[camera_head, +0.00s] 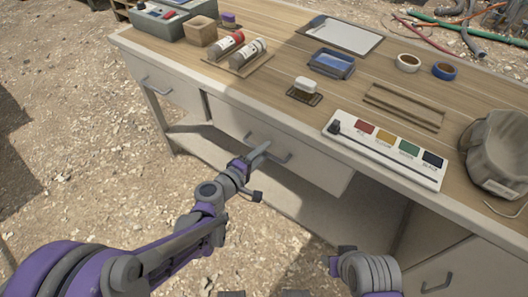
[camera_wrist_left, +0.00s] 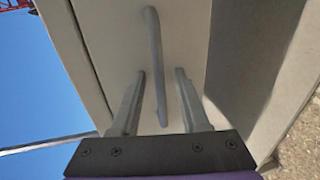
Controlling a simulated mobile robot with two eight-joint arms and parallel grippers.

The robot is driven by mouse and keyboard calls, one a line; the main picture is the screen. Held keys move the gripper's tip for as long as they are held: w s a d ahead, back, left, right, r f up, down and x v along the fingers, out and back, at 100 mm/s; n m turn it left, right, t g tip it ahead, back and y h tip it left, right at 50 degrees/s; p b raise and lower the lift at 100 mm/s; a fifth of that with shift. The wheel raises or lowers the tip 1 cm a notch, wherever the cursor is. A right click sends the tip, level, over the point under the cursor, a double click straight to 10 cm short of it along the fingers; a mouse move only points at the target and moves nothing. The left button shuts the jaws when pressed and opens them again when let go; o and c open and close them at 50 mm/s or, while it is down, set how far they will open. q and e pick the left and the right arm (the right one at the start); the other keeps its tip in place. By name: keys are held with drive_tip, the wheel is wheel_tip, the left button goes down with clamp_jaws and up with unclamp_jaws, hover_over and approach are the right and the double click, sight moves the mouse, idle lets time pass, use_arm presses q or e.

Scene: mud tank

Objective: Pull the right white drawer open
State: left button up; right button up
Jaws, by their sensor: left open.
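The right white drawer (camera_head: 310,170) is under the tabletop, near the middle of the head view. I cannot tell whether its front stands slightly out. Its grey bar handle (camera_head: 283,159) is partly hidden by my left gripper (camera_head: 260,152), which reaches the drawer front from below left. In the left wrist view, the handle (camera_wrist_left: 155,60) runs between the two fingers of my left gripper (camera_wrist_left: 160,76). The fingers are open, one on each side of the bar, with gaps showing. My right arm's end (camera_head: 345,265) shows at the bottom; its fingers are not clear.
The wooden workbench (camera_head: 225,82) holds bottles, trays, tape rolls, a colour chart (camera_head: 385,150) and a grey bag (camera_head: 497,150). A left white drawer (camera_head: 165,85) is shut. A white cabinet front (camera_head: 480,270) stands at lower right. Gravel ground (camera_head: 80,150) lies open before the bench.

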use_arm(q)
drive_tip(key=shift+w+d, duration=0.25)
drive_tip(key=shift+w, duration=0.05)
clamp_jaws()
idle(1.3)
